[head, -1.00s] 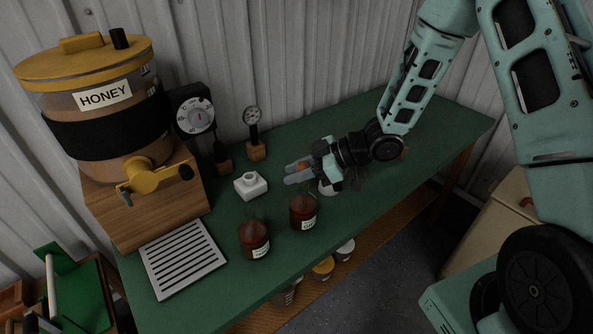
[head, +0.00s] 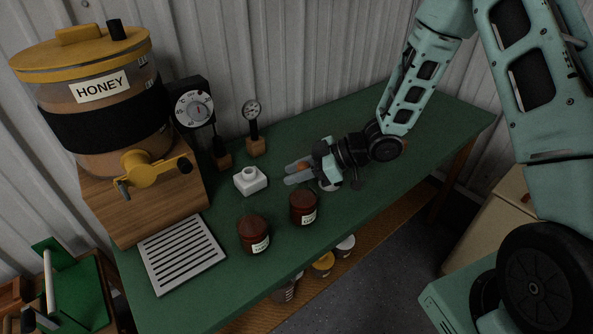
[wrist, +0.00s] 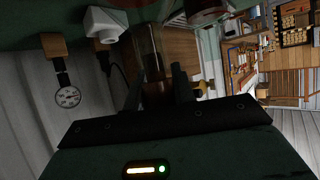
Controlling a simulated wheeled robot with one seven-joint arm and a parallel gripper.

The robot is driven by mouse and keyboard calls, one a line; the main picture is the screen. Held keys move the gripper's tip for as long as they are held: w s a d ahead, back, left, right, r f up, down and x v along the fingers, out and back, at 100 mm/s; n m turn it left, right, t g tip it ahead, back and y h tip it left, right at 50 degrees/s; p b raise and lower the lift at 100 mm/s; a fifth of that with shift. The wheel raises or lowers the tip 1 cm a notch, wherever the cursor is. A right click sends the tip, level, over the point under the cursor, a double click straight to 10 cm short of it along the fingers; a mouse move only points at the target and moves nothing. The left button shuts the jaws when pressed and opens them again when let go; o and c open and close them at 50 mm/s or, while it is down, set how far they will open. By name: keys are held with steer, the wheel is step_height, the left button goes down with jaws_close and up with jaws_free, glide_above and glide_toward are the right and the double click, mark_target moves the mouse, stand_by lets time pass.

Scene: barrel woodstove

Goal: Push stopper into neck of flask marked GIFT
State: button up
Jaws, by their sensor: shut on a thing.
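Two flasks of dark red liquid stand upright on the green bench in the head view: a nearer left flask (head: 253,233) and a right flask (head: 303,206). Both have small white labels, too small to read surely. My gripper (head: 298,173) is above the bench, just behind and above the right flask. It is shut on a small brownish-orange stopper (head: 304,164), apart from both flasks. In the wrist view a brown thing (wrist: 156,92) shows between the dark fingers, partly shaded. One flask (wrist: 205,8) shows at the top edge there.
A white block with a round socket (head: 250,180) stands left of my gripper. Behind are a dial gauge (head: 251,110) and a thermometer-like dial (head: 194,108). The honey dispenser (head: 100,110) and slatted drip tray (head: 181,254) are left. A white round thing is partly hidden under my gripper.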

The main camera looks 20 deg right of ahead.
steer(key=shift+f, duration=0.2)
steer(key=o, duration=1)
steer(key=shift+o, duration=0.2)
steer(key=shift+r, duration=0.1)
steer(key=p+v, duration=0.4)
steer(key=v, duration=0.2)
steer(key=shift+d, duration=0.1)
